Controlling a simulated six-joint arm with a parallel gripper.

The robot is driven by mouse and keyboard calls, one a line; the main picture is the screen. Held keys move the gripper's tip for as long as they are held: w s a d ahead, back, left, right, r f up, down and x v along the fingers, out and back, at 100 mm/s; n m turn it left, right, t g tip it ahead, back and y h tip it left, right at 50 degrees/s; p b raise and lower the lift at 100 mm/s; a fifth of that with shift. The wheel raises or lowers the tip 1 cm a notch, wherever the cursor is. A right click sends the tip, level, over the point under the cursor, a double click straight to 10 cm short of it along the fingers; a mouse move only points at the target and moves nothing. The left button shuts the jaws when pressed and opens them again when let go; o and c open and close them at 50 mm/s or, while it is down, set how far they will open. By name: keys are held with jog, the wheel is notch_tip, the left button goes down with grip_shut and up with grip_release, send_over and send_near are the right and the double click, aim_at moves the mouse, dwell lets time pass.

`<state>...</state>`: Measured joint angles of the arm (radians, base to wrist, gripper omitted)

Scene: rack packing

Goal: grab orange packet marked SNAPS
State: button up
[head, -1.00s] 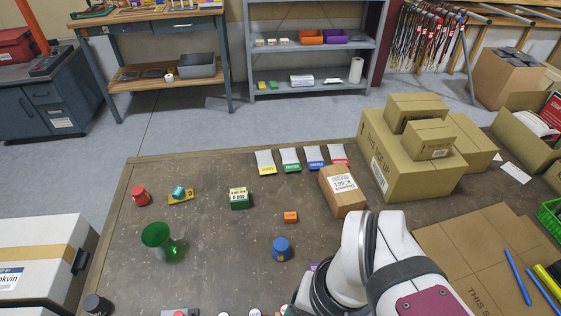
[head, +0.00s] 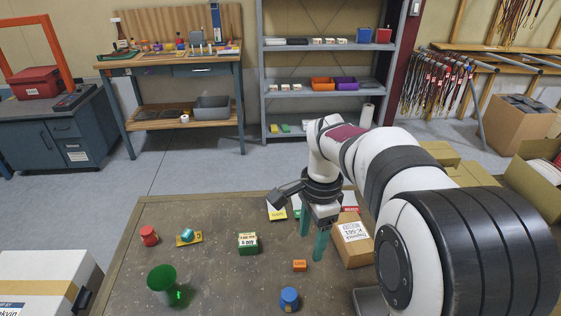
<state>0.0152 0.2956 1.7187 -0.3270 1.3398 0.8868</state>
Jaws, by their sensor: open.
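A small orange packet (head: 300,266) lies on the brown table, right of the middle. It has dark marking on its front that is too small for me to read. My gripper (head: 312,243) hangs above the far part of the table with its teal fingers pointing down. It is open, with nothing between the fingers. It shows above and slightly right of the packet in the picture, apart from it. The gripper covers part of the row of white-topped pouches behind it.
A brown carton (head: 353,240) stands close right of the gripper. A blue object (head: 289,299), a green box (head: 248,243), a green funnel-shaped piece (head: 162,280) and a red piece (head: 149,236) stand on the table. Bare table (head: 215,275) lies between them.

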aim_at(302, 263)
jog(key=w+d+f+m, duration=0.1)
jog(key=w+f+m, duration=0.4)
jog(key=w, duration=0.4)
jog(key=shift+n+h, duration=0.3)
jog(key=shift+n, duration=0.3)
jog(key=f, duration=1.6)
jog(key=shift+a+f, duration=0.25)
jog(key=shift+f, duration=0.1)
grip_shut()
